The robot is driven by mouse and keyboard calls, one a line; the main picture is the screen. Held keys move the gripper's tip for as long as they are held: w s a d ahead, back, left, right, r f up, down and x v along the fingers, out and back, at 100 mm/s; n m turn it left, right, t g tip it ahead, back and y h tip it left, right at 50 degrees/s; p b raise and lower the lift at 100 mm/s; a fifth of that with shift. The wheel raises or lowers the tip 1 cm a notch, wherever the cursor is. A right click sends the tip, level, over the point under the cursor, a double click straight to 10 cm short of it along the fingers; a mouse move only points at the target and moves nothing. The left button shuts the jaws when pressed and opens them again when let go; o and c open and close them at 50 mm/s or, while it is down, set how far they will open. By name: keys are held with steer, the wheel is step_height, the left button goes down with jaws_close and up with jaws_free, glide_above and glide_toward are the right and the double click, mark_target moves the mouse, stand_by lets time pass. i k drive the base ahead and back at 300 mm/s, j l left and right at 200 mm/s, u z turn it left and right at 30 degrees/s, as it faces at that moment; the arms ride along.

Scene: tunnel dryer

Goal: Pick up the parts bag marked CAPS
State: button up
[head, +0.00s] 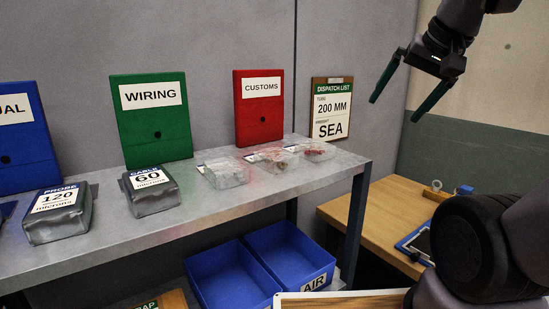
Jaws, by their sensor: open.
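Three clear parts bags lie in a row on the right part of the grey metal shelf: a left one (226,173), a middle one (276,159) with small dark and reddish contents, and a right one (318,151) with red contents. Small labels show at their back left edges, but the lettering is too small to read, so I cannot tell which is marked CAPS. My gripper (393,111) is open and empty at the upper right. It hangs above and to the right of the bags, clear of the shelf.
Grey pouches marked 120 (60,226) and 60 (152,200) sit left of the bags. Green WIRING (153,140) and red CUSTOMS (259,125) folders stand behind. Blue bins (228,270) are below the shelf (225,213). A dispatch list (330,108) reads SEA.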

mark_target(315, 150)
steer(key=k+l+u, duration=0.25)
steer(key=k, duration=0.2)
steer(key=k+l+u, duration=0.3)
steer(key=k, duration=0.2)
